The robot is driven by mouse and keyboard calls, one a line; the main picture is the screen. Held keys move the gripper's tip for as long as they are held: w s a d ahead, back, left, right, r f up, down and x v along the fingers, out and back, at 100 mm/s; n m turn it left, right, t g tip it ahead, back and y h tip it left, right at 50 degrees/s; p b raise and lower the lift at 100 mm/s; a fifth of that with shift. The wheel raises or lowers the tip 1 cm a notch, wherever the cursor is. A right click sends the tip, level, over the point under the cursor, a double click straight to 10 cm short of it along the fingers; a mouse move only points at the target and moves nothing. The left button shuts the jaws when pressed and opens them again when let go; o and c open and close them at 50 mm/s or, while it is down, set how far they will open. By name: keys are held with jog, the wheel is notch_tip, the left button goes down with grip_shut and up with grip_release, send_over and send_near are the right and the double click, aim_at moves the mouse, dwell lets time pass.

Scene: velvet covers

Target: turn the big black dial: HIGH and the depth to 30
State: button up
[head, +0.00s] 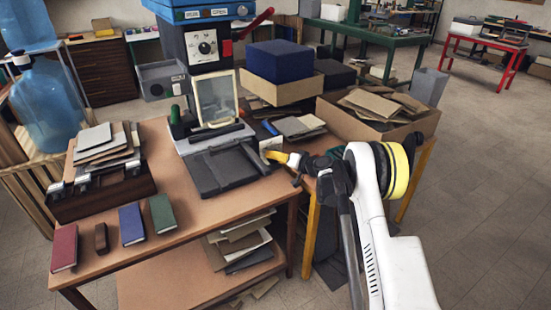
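The big black dial (204,47) is on the pale front panel of a dark machine with a blue top, at the back of the brown table. The marks around it and its setting are too small to read. My gripper (288,160) is low at the table's right edge, to the right of and well below the dial, and apart from it. It is dark and seen partly from behind. A yellow piece shows at its front, and I cannot tell whether this is a fingertip. Its opening is not clear.
A red lever (257,23) juts out at the machine's right. A blue block (280,61) in a carton stands right of the panel. Several books lie at the front left.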

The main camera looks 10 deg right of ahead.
jog(key=o, duration=1.2)
jog(key=v, duration=1.2)
jog(key=shift+a, duration=0.1)
